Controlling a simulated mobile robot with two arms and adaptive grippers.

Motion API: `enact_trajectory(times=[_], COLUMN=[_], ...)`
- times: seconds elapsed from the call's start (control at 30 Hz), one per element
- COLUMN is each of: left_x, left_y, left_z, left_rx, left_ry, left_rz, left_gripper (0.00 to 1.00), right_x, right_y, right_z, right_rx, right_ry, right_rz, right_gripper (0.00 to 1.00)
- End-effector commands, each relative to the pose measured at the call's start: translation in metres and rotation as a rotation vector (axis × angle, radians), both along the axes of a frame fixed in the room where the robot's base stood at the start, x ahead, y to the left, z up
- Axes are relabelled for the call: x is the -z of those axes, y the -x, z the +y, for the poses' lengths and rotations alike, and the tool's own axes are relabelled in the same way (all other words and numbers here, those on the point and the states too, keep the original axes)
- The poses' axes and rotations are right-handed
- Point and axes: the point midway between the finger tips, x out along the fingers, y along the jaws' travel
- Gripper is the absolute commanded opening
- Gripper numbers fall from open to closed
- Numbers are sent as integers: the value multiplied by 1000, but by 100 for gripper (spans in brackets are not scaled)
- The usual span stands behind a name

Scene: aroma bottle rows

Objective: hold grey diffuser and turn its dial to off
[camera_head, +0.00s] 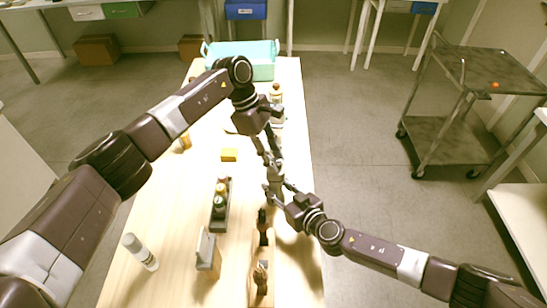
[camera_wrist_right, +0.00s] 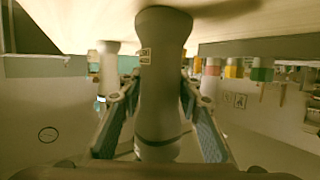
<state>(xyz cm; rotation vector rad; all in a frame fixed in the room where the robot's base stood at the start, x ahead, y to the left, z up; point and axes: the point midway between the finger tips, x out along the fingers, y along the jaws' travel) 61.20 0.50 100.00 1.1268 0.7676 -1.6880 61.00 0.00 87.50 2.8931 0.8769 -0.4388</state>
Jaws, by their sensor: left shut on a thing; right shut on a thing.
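The grey diffuser (camera_head: 275,173) stands near the right edge of the table, partly hidden by both grippers. In the right wrist view, which is upside down, its grey body (camera_wrist_right: 162,75) fills the middle, with a small label and a dark ring around it. My right gripper (camera_head: 273,189) is shut on the body from the near right; its fingers (camera_wrist_right: 160,120) lie on either side in the wrist view. My left gripper (camera_head: 270,158) reaches down from above and is shut at the diffuser's top. The dial and its setting are too hidden to read.
A dark tray of small bottles (camera_head: 220,212) and a yellow block (camera_head: 229,155) lie left of the diffuser. A white bottle (camera_head: 141,252), a wooden-sided holder (camera_head: 208,257) and dark figures (camera_head: 263,228) stand nearer. A teal basket (camera_head: 240,58) is at the far end.

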Motion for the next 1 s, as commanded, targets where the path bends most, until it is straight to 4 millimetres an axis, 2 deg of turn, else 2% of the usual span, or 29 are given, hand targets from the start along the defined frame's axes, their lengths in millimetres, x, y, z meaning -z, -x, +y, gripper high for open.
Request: enact_trajectory(times=[0.4,1.0], left_x=[0,1], left_y=[-2,-3], left_z=[-1,-1], left_rx=[258,413], left_ry=[-3,-1], left_rz=[0,-3], left_gripper=[1,1], right_x=[0,0], right_y=[0,1], right_z=[0,1], right_rx=[-1,-2], right_ry=[1,0], right_rz=[0,-1], right_gripper=[3,3])
